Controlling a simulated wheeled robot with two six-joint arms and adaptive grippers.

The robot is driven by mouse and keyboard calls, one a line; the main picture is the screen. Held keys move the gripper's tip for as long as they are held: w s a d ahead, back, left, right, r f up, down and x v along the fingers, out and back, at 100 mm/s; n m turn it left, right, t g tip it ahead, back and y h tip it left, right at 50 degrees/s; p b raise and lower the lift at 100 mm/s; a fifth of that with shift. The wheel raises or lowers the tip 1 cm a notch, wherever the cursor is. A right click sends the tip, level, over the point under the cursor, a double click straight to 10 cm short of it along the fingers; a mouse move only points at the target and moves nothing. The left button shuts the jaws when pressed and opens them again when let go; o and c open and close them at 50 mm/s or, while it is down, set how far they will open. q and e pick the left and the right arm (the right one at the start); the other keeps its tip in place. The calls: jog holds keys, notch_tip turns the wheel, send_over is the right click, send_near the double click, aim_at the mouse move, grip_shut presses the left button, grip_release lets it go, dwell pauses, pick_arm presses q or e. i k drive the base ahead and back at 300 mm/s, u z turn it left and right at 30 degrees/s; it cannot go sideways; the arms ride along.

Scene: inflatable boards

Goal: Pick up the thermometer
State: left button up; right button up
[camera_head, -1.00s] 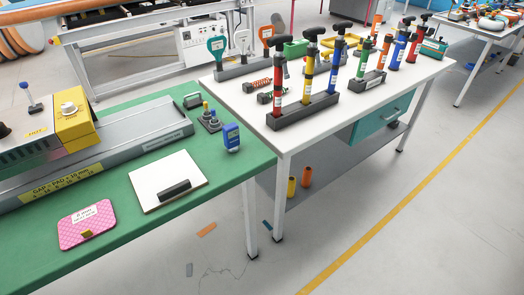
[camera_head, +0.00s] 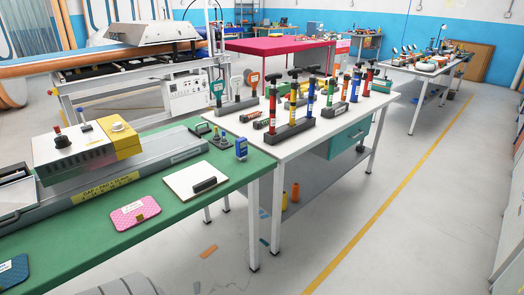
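A small blue handheld device with a pale display (camera_head: 241,147), which looks like the thermometer, stands upright at the right end of the green-topped table (camera_head: 165,216), near its corner. Its fine print is too small to read. Nothing touches it from above. Neither of my grippers shows in this view.
A white board with a black handle (camera_head: 197,180) and a pink pad (camera_head: 135,212) lie left of the device. Small knobbed parts (camera_head: 221,141) stand just behind it. A white table (camera_head: 340,112) with hand pumps (camera_head: 293,103) adjoins at the right. The floor in front is mostly clear.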

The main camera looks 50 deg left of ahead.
aim_at(241, 143)
jog(key=z, duration=0.05)
jog(key=i, duration=2.35)
jog(key=u, duration=1.65)
jog(key=i, duration=0.8)
jog(key=u, duration=0.8)
